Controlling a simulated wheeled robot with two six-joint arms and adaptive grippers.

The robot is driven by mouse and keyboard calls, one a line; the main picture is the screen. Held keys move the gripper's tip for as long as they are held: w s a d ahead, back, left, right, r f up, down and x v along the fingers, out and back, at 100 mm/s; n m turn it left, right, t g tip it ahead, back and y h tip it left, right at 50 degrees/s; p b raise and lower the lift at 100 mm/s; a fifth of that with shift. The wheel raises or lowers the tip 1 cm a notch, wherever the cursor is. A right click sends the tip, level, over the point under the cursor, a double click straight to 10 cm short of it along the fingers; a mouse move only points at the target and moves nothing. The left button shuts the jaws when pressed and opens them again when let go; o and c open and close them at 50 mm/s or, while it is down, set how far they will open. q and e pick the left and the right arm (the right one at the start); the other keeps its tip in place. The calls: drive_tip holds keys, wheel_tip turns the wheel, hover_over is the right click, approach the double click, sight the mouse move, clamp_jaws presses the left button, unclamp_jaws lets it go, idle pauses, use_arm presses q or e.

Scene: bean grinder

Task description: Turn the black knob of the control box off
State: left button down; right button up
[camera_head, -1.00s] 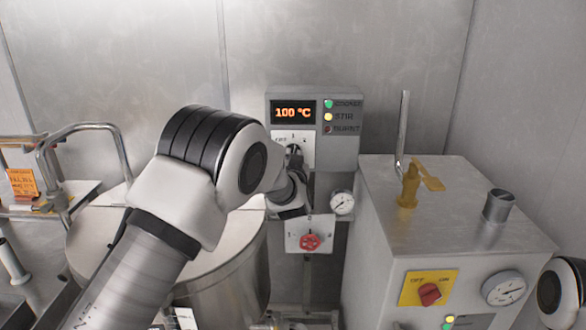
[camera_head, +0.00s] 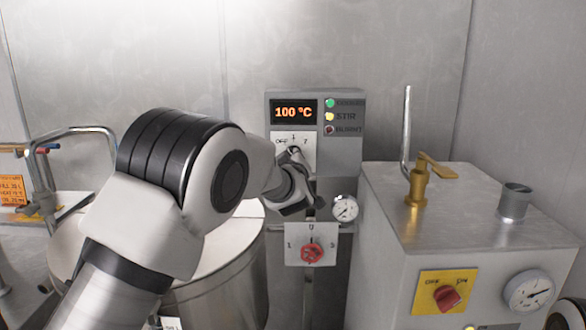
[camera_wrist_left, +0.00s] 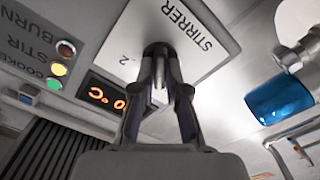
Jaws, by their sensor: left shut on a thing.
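The grey control box (camera_head: 345,150) is on the back wall in the head view, with an orange display reading 100 °C. Its white dial plate (camera_head: 308,137) is marked OFF, 1 and what looks like 2. The black knob (camera_wrist_left: 160,50) shows between my left fingers in the left wrist view, against the plate lettered STIRRER. My left gripper (camera_wrist_left: 160,88) is shut on this knob. In the head view, my left wrist covers the lower part of the plate and much of the knob, so its exact setting is unclear. My right gripper is out of view.
A red knob (camera_head: 312,252) on a white plate and a round gauge (camera_head: 344,208) sit just below the box. A large metal pot (camera_head: 235,285) stands below my left arm. A metal cabinet (camera_head: 450,230) with a brass valve (camera_head: 418,185) stands at the right.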

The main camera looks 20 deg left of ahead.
use_arm(q)
drive_tip(key=shift+r+n+b, duration=0.25)
drive_tip(key=shift+n+b, duration=0.25)
drive_tip(key=shift+n, duration=0.2)
drive_tip(key=c, duration=1.5)
unclamp_jaws()
drive_tip(key=o, duration=0.3)
drive_tip(key=shift+w, duration=0.15)
drive_tip(key=v, duration=0.7)
drive_tip(key=shift+d+f, duration=0.1)
drive_tip(key=shift+f, duration=0.05)
